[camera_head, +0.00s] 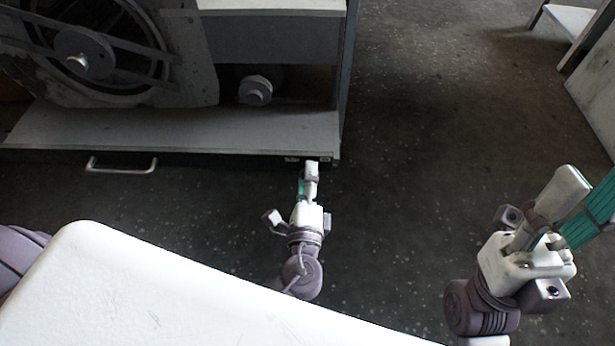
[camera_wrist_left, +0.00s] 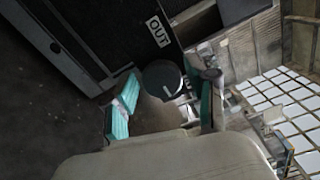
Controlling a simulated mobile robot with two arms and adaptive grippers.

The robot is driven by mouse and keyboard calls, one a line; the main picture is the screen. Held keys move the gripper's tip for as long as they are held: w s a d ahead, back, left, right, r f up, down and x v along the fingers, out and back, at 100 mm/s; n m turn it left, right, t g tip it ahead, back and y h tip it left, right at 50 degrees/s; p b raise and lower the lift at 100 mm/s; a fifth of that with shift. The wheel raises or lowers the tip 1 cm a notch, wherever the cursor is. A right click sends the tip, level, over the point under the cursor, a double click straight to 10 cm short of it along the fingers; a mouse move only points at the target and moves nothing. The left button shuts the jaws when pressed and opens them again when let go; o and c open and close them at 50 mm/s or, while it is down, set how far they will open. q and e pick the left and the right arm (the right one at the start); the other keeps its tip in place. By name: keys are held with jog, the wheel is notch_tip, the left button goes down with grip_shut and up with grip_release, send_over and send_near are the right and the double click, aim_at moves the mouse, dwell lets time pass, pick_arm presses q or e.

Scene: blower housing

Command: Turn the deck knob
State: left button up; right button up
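The deck knob (camera_wrist_left: 163,80) is a dark round knob with a pale mark, in the left wrist view beside a white "OUT" label (camera_wrist_left: 157,30). My left gripper (camera_wrist_left: 163,110) is open, with its teal-padded fingers on either side of the knob and gaps visible between them. Whether either pad touches it I cannot tell. In the head view the left gripper (camera_head: 309,177) is at the right end of the housing's front edge, seen edge-on, and the knob is hidden there. My right gripper (camera_head: 570,210) is open and empty at the right, away from the housing.
The blower housing (camera_head: 170,130) has a large wheel (camera_head: 85,50) and a round grey fitting (camera_head: 256,90) inside. A metal handle (camera_head: 121,168) sticks out from its front. The dark floor (camera_head: 430,130) to the right is clear. A pale furniture piece (camera_head: 595,85) stands at the far right.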

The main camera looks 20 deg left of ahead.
pick_arm(q)
jog(key=shift+o, duration=0.2)
jog(key=v, duration=1.2)
dwell(0.4)
